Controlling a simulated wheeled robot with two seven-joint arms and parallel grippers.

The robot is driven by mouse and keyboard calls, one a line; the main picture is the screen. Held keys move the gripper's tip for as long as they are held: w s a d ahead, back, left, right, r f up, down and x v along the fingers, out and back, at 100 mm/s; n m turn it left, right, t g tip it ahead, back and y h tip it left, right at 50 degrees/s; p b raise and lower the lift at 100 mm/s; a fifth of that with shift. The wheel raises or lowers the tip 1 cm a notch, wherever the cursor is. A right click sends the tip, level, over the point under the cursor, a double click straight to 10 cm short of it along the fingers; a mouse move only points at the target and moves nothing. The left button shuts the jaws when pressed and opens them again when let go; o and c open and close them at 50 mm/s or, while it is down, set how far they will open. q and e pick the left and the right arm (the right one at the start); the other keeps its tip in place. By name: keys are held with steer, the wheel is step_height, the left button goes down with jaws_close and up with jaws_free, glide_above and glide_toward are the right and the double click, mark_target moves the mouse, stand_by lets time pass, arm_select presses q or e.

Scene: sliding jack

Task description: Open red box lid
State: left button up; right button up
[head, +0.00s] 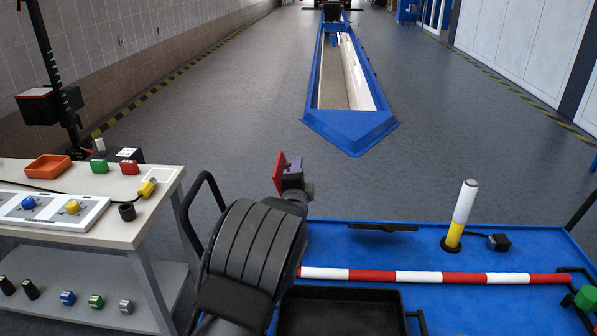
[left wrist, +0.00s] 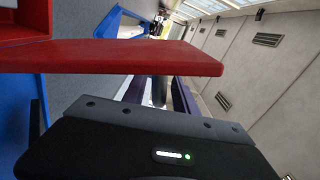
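A flat red panel (head: 280,172), which looks like the red box lid, stands steeply tilted at the end of my left arm in the head view. In the left wrist view the panel (left wrist: 110,57) runs across the picture from the left edge, close above the black gripper housing. A red part with a rim (left wrist: 20,22), perhaps the box, shows in that view's top left corner. My left gripper (head: 292,180) is right beside the panel. Whether its fingers touch or hold it, I cannot tell. My left arm hides the box in the head view. My right gripper is not in view.
A blue cart top (head: 360,257) holds a red-and-white bar (head: 430,276), a black tray (head: 340,312) and a white-and-yellow post (head: 461,213). A white workbench (head: 150,185) with an orange tray (head: 48,167) stands left. A blue-rimmed pit (head: 350,130) lies ahead; floor around it is clear.

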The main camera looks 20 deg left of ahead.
arm_select(q)
steer(key=shift+f, duration=0.1)
steer(key=v, duration=0.7)
steer(key=shift+s+d, duration=0.15)
steer(key=shift+s, duration=0.25)
